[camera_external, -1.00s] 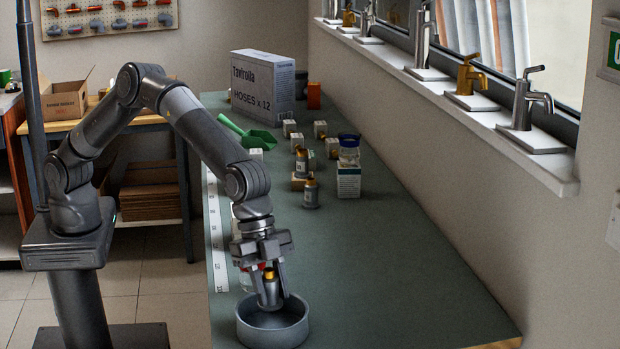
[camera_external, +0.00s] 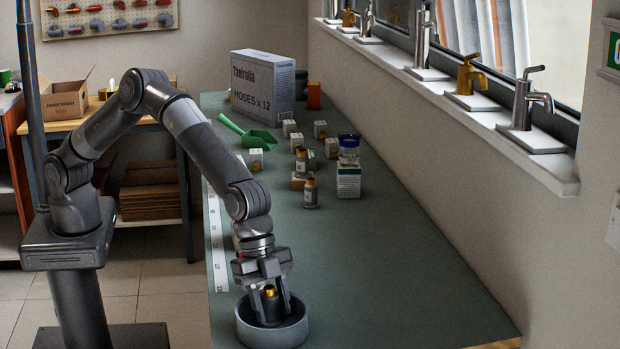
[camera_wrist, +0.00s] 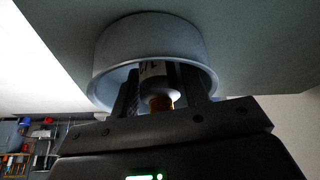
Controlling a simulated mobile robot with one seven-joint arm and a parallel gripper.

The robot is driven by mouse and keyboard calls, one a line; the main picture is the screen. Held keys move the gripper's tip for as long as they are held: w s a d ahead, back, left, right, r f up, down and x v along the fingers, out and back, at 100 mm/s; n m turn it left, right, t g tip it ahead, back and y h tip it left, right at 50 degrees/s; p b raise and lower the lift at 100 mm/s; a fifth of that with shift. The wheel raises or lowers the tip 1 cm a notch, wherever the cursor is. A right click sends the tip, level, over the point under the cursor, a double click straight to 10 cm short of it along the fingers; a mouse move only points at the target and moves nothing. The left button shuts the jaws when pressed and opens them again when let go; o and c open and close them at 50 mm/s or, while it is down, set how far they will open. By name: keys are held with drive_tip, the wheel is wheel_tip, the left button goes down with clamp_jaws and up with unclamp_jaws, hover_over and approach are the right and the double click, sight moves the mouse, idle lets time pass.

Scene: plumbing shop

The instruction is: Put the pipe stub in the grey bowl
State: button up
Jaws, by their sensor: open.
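The pipe stub (camera_external: 270,302), a grey cylinder with a brass-coloured top, stands about upright inside the grey bowl (camera_external: 271,335). The bowl sits near the front end of the green bench top. My gripper (camera_external: 275,312) points down into the bowl, with one finger on each side of the stub. The jaws are open. In the wrist view the stub (camera_wrist: 154,76) shows a white label with dark marks, between the two fingers (camera_wrist: 160,88) and within the bowl's rim (camera_wrist: 153,25). The stub's lower end is hidden by the bowl wall in the external view.
Similar brass-topped pieces (camera_external: 310,192), small white boxes, a blue-lidded jar (camera_external: 349,150) on a box, and a green scoop (camera_external: 248,134) stand farther back. A large hose carton (camera_external: 263,86) is behind. The bench right of the bowl is clear.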

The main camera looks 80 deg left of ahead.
drive_tip(key=v, duration=1.2)
drive_tip(key=s+a+r+n+t+y, duration=0.15)
drive_tip(key=a+r, duration=0.35)
drive_tip(key=a, duration=0.6)
drive_tip(key=s+a+r+n+t, duration=0.15)
drive_tip(key=a+r, duration=0.25)
drive_tip(key=a, duration=0.6)
drive_tip(key=s+a+r+n+y, duration=0.1)
drive_tip(key=a+r+n, duration=0.3)
drive_tip(key=a, duration=0.7)
drive_tip(key=s+a+f+n+t+y, duration=0.1)
drive_tip(key=s+a+f+n, duration=0.2)
drive_tip(key=s+a, duration=1.7)
drive_tip(key=a+n, duration=0.3)
drive_tip(key=shift+s+a+n, duration=0.25)
drive_tip(key=shift+s+n, duration=0.05)
drive_tip(key=shift+s, duration=0.05)
drive_tip(key=shift+y, duration=0.25)
